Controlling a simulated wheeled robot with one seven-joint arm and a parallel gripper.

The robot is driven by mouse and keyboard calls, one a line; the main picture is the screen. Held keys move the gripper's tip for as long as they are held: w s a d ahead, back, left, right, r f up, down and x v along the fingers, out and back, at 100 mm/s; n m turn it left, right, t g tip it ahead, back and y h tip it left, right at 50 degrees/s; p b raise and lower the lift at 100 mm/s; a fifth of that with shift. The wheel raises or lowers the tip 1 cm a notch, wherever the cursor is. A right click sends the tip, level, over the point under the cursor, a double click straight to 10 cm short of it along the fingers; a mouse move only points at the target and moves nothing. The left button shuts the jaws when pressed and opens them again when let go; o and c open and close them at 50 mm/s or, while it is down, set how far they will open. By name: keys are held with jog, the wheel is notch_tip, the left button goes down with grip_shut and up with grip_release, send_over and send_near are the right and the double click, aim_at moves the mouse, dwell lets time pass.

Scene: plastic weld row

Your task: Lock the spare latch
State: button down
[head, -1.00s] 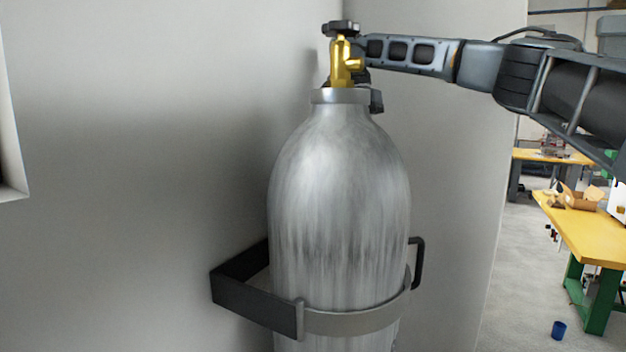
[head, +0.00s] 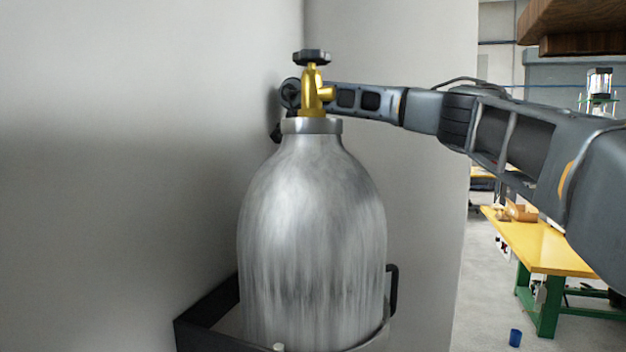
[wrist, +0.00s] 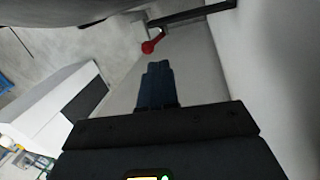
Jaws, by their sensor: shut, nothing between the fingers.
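A silver gas cylinder (head: 312,220) with a brass valve stands upright in the corner in the head view. A dark wall bracket (head: 205,318) goes around its lower part, with a dark looped bar (head: 393,290) at its right. In the wrist view, a red knob (wrist: 149,47) sits at the end of a dark bar (wrist: 190,18). I cannot tell for sure whether this is the latch. My gripper (wrist: 158,66) is shut and empty, its fingertips just short of the red knob in the picture. In the head view my arm passes behind the valve, which partly hides its end.
Walls close in behind and left of the cylinder. A yellow-topped bench (head: 545,245) with green legs stands at the right, and a blue cup (head: 515,338) is on the floor. A brown wooden underside (head: 580,25) hangs at the top right. Floor between is open.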

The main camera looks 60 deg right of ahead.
jog(key=x, duration=0.6)
jog(key=shift+p, duration=0.3)
jog(key=shift+s+t+b, duration=0.35)
jog(key=shift+t+b, duration=0.25)
jog(key=shift+t, duration=0.1)
jog(key=shift+s+t+b, duration=0.2)
jog(key=shift+t+b, duration=0.1)
jog(key=shift+s+f+t+b, duration=0.15)
jog(key=shift+s+t+b, duration=0.1)
jog(key=shift+t+b, duration=0.2)
jog(key=s+f+t+y+b, duration=0.1)
jog(key=s+f+t+b, duration=0.6)
jog(key=b, duration=2.2)
jog(key=s+d+t, duration=0.1)
jog(key=s+t, duration=0.2)
jog(key=t, duration=0.3)
jog(key=shift+f+n+y, duration=0.3)
jog(key=shift+f, duration=0.1)
